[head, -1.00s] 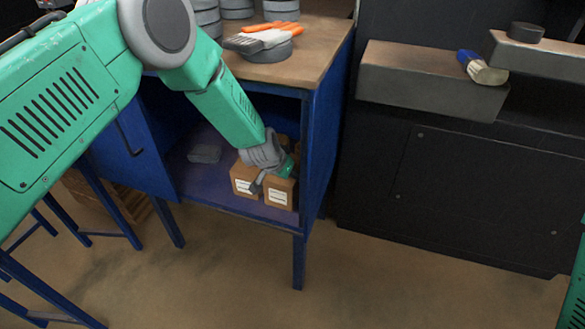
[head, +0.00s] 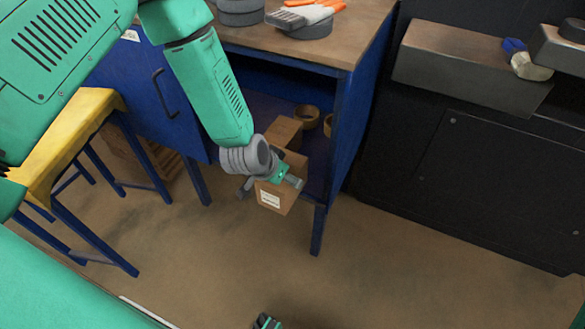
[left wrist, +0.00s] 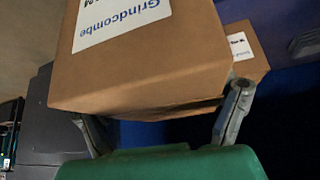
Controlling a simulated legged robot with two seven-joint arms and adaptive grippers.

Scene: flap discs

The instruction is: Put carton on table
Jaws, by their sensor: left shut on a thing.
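My left gripper (head: 275,181) is shut on a brown carton (head: 271,200) with a white label. It holds the carton in front of the open blue cabinet, above the floor. In the left wrist view the carton (left wrist: 150,65) fills the top middle, its label reading "Grindcombe", with the left gripper's fingers (left wrist: 162,118) on either side. A second carton (head: 285,131) stays inside the cabinet and also shows in the left wrist view (left wrist: 252,58). A table with a yellow top (head: 100,103) stands at the left, partly hidden by my arm.
The cabinet's wooden top (head: 365,30) bears grey discs (head: 240,12) and a glove (head: 300,14). Brown rolls (head: 307,117) lie inside. Its blue door (head: 150,95) stands open at the left. Open floor (head: 400,260) lies in front.

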